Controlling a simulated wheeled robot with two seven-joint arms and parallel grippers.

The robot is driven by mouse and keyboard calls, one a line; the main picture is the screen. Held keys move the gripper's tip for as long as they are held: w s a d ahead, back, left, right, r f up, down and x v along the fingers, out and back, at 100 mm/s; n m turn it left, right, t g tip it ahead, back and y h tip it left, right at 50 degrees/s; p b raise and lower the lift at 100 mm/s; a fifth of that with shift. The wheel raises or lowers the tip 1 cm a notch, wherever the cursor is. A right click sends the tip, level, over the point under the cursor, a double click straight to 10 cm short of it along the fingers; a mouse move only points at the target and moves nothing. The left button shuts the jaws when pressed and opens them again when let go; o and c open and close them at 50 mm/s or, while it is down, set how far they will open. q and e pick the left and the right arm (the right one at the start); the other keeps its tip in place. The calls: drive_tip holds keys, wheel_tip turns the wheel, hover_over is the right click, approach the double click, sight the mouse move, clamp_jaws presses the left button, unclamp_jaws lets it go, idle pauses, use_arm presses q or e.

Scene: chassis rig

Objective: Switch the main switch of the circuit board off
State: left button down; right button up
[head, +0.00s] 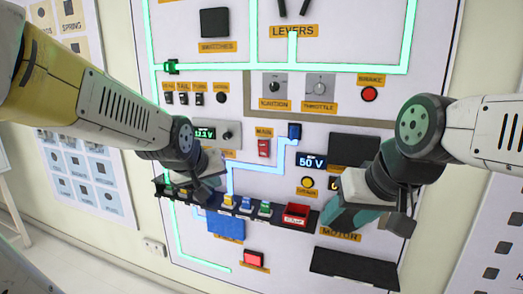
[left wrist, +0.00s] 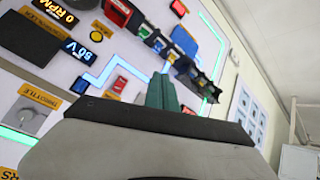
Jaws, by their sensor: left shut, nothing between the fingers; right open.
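The main switch (head: 264,147) is a small red rocker under an orange label reading MAIN, in the middle of the upright board (head: 300,138). It also shows in the left wrist view (left wrist: 120,85), left of my fingers. My left gripper (head: 190,188) is shut and empty, below and left of the switch and apart from it. Its green fingers (left wrist: 162,92) show close together in the left wrist view. My right gripper (head: 362,212) is open and empty in front of the board's lower right, below and right of the switch.
A blue-lit line (head: 258,168) runs beside the switch to a dark blue block (head: 294,131). A display (head: 311,161) reads 50 V. A black rail with coloured parts and a red bin (head: 296,214) juts out below. Green-lit lines (head: 340,68) run along the board.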

sight(261, 144)
use_arm(q)
drive_tip(key=w+d+f+n+t+h, duration=0.2)
drive_tip(key=w+n+t, duration=0.3)
drive_tip(key=w, duration=0.4)
drive_tip(key=w+d+f+n+t+h, duration=0.2)
drive_tip(key=w+n, duration=0.4)
drive_tip(key=w, duration=0.4)
drive_tip(key=shift+w+d+f+n+t+h, duration=0.15)
drive_tip(key=shift+d+f+n+t+h, duration=0.35)
drive_tip(key=shift+f+t, duration=0.65)
drive_tip(key=shift+r+t, duration=0.25)
drive_tip(key=x, duration=1.4)
